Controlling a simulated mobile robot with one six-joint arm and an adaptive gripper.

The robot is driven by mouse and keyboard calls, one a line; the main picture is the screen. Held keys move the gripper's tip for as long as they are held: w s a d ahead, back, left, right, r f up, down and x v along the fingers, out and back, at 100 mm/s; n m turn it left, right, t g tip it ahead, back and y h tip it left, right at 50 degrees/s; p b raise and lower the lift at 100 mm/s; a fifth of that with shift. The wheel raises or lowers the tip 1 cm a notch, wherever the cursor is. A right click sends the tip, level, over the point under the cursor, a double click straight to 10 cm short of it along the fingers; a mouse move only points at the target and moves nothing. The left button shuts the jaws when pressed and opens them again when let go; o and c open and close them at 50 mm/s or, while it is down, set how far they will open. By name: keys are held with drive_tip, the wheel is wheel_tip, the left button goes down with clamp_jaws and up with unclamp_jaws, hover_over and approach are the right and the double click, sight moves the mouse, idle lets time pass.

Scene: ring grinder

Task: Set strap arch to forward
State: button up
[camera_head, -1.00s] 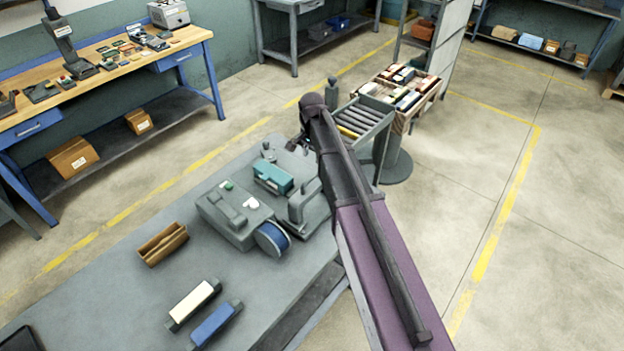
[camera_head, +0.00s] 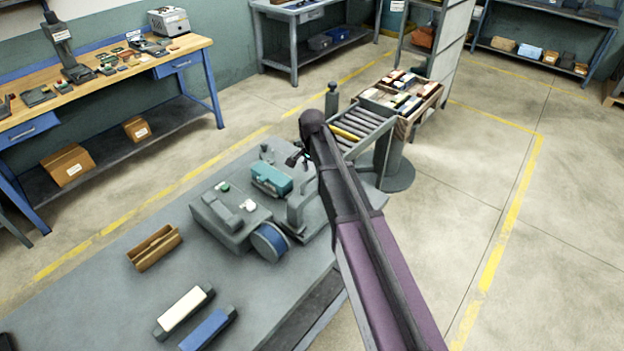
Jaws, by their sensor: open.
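A grey grinder (camera_head: 228,218) with a blue-faced wheel (camera_head: 270,241) stands on the grey workbench. A grey upright bracket (camera_head: 298,209) beside the wheel may be the strap arch; which way it is set I cannot tell. A teal box-shaped part (camera_head: 271,179) sits behind it. My arm reaches in from the bottom right and hides the machine's right side. My gripper (camera_head: 295,159) shows as a small dark shape at the far end of the arm, behind the bracket and right of the teal part. It is open; its fingers are hard to make out. Contact is not visible.
The workbench (camera_head: 110,290) holds a brown open box (camera_head: 154,248), a white block (camera_head: 184,312) and a blue block (camera_head: 209,329) at its front left. A roller stand (camera_head: 362,127) and a crate of parts (camera_head: 428,95) stand beyond my arm. The floor at right is clear.

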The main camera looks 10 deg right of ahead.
drive_tip(key=shift+f+b, duration=0.55)
drive_tip(key=shift+f, duration=0.25)
clamp_jaws()
